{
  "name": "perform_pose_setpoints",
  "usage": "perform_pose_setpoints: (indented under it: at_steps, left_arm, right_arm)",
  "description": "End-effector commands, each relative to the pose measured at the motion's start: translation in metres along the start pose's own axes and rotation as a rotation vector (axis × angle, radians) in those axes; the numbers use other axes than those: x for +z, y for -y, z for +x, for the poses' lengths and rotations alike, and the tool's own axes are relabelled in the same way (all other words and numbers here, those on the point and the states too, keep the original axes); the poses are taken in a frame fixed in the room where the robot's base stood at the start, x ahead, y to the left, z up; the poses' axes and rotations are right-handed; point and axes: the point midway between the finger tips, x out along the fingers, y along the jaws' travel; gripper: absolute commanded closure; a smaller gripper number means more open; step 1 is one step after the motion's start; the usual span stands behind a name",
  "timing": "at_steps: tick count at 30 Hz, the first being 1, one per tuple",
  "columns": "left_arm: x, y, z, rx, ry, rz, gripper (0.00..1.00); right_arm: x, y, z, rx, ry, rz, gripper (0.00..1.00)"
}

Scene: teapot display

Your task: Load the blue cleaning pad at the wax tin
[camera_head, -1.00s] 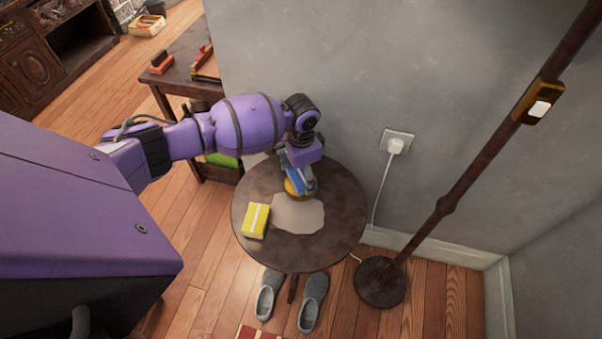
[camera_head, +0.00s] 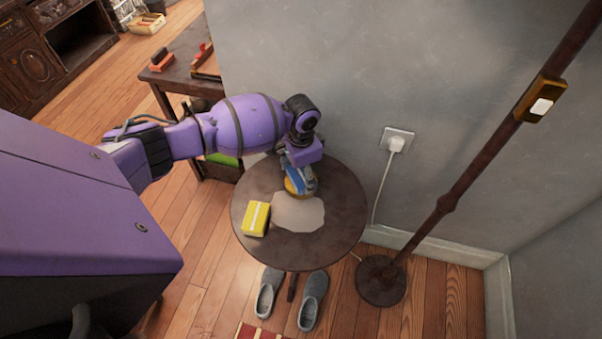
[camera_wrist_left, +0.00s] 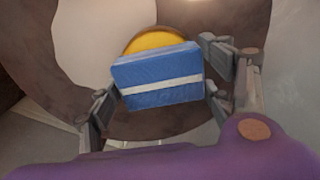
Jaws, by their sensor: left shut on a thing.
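The blue cleaning pad (camera_wrist_left: 158,80), with a white band across it, is between the fingers of my left gripper (camera_wrist_left: 160,98) in the left wrist view. My left gripper (camera_head: 302,182) is shut on the pad, low over the far part of the round table. The wax tin (camera_wrist_left: 160,41), round and yellow, is partly hidden behind the pad in the wrist view. In the head view the wax tin (camera_head: 293,188) shows beside the blue pad (camera_head: 306,180). The pad overlaps the tin; I cannot tell whether they touch. My right gripper is not in view.
The round brown table (camera_head: 345,215) carries a pale patch (camera_head: 298,213) and a yellow block with a white band (camera_head: 256,218). Grey slippers (camera_head: 313,290) lie below. A lamp pole (camera_head: 446,204) stands at the right, and a grey wall (camera_head: 330,90) is behind.

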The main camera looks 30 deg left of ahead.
Motion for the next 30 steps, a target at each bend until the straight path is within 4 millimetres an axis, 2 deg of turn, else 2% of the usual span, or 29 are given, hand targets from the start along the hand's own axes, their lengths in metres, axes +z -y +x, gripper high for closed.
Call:
perform_pose_setpoints:
  at_steps: [30]
  left_arm:
    - [0.0003, -0.0005, 0.0016, 0.001, 0.001, 0.000, 0.47]
  right_arm:
    - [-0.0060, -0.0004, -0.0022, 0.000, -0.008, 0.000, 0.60]
